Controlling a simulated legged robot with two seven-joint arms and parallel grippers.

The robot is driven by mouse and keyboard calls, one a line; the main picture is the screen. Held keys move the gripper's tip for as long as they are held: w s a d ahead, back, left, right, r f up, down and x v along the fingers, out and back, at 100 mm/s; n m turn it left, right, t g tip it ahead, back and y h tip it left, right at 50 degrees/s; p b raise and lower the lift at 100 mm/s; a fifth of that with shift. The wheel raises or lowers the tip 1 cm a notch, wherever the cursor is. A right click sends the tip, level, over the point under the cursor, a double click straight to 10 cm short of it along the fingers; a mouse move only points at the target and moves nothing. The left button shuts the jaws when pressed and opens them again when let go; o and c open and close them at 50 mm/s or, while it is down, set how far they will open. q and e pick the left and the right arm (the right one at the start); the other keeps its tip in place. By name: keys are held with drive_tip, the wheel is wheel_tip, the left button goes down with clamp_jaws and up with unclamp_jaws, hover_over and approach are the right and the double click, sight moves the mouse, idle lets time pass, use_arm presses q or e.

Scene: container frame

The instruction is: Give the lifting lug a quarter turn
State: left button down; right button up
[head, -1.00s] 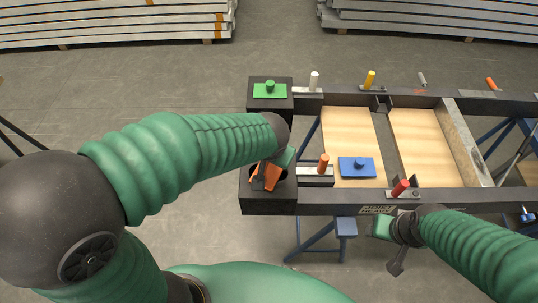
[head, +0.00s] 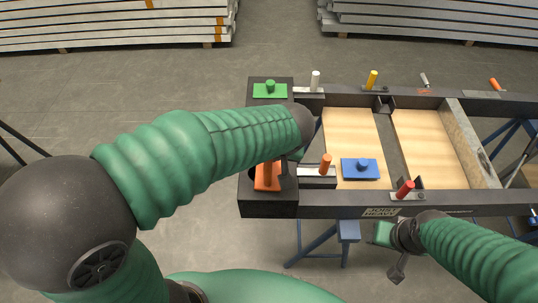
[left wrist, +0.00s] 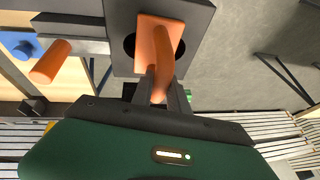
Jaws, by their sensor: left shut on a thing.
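The orange lifting lug (head: 267,177) sits at the near left corner block of the dark frame, over a round dark hole. In the left wrist view its flat plate (left wrist: 150,35) lies across the hole and its upright grip (left wrist: 160,72) rises toward me. My left gripper (left wrist: 158,92) is shut on that grip; in the head view its fingers are mostly hidden by my wrist. My right gripper (head: 396,248) hangs in front of the frame's near beam, away from the lug; its finger opening is unclear.
A green block (head: 270,90) sits on the far corner. An orange-handled latch (head: 325,164) and a blue block (head: 360,169) stand right of the lug. White, yellow and red handles (head: 404,188) stand along the beams. Open floor lies left of the frame.

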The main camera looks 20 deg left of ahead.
idle(0.4)
use_arm(q)
drive_tip(key=c, duration=1.2)
unclamp_jaws()
